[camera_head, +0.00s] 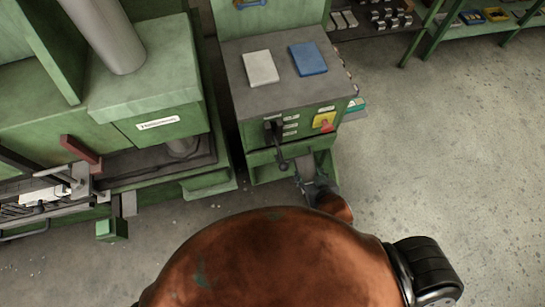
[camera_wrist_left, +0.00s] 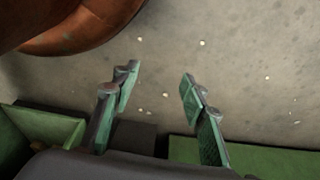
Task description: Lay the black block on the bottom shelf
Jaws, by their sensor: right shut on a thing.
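A small dark shape that looks like the black block (camera_head: 272,131) shows in the head view against the front of the green cabinet (camera_head: 258,170). Its outline merges with my right gripper (camera_head: 282,160), which looks shut on it. My right arm reaches up to it from below. The cabinet's low opening, beneath the labelled front, is partly hidden by this arm; I cannot tell whether the block touches the cabinet. My left gripper (camera_wrist_left: 160,95) is open and empty in the left wrist view, over the concrete floor.
A white block (camera_head: 260,67) and a blue block (camera_head: 308,59) lie on the cabinet's grey top. A yellow plate with a red knob (camera_head: 326,122) is on its front. A green machine (camera_head: 150,85) stands left. Shelves (camera_head: 480,20) stand at the back right. The floor (camera_head: 455,140) is clear at right.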

